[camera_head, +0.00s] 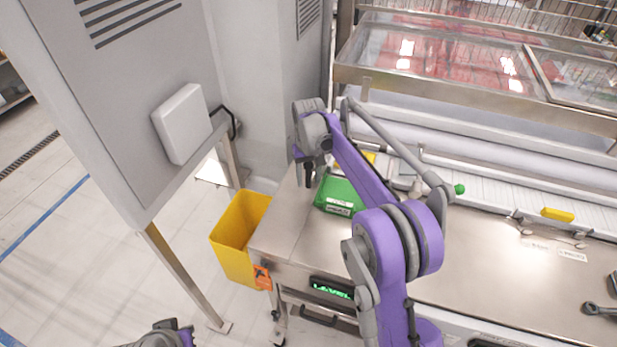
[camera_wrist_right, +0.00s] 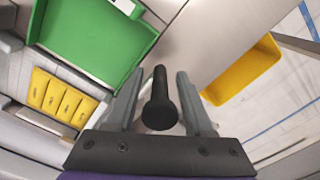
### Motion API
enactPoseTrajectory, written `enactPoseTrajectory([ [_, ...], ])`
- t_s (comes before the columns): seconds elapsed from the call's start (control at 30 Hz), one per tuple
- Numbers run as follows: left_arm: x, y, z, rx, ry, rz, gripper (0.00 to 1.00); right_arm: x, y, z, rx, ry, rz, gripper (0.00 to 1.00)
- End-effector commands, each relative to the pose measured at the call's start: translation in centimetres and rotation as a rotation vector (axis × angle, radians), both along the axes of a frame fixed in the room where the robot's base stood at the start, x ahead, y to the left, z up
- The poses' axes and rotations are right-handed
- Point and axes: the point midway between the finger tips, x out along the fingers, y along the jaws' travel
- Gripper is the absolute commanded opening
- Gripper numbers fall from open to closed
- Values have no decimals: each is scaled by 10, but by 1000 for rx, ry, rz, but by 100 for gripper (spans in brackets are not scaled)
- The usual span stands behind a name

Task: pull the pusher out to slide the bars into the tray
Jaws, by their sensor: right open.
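The green tray (camera_head: 340,190) sits on the steel table, just right of my right gripper (camera_head: 309,175). It also shows at the upper left of the right wrist view (camera_wrist_right: 100,35). In that view several yellow bars (camera_wrist_right: 62,97) lie side by side near the tray, apart from its interior. A black round-ended handle, seemingly the pusher's (camera_wrist_right: 160,100), stands between the two grey fingers of my right gripper (camera_wrist_right: 158,98). The gripper is open, with gaps showing on both sides of the handle. The rest of the pusher is hidden. Only part of my left arm shows at the bottom edge of the head view.
A yellow bin (camera_head: 238,240) stands beside the table's left end. A tall grey cabinet (camera_head: 110,100) is at the left. A machine with a clear cover (camera_head: 440,60) lies behind the table. A yellow piece (camera_head: 557,214) rests at the right. The steel tabletop (camera_head: 480,260) is mostly clear.

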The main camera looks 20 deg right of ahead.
Motion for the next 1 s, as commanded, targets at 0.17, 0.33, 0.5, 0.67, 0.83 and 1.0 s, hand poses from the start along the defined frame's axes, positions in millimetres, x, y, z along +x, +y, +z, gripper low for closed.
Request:
enactPoseTrajectory([
  [0.17, 0, 0, 0, 0, 0, 0, 0, 0, 0, 0, 0, 0, 0, 52],
  [0.33, 0, 0, 0, 0, 0, 0, 0, 0, 0, 0, 0, 0, 0, 30],
  [0.5, 0, 0, 0, 0, 0, 0, 0, 0, 0, 0, 0, 0, 0, 0],
  [0.67, 0, 0, 0, 0, 0, 0, 0, 0, 0, 0, 0, 0, 0, 0],
  [0.83, 0, 0, 0, 0, 0, 0, 0, 0, 0, 0, 0, 0, 0, 0],
  [1.0, 0, 0, 0, 0, 0, 0, 0, 0, 0, 0, 0, 0, 0, 0],
])
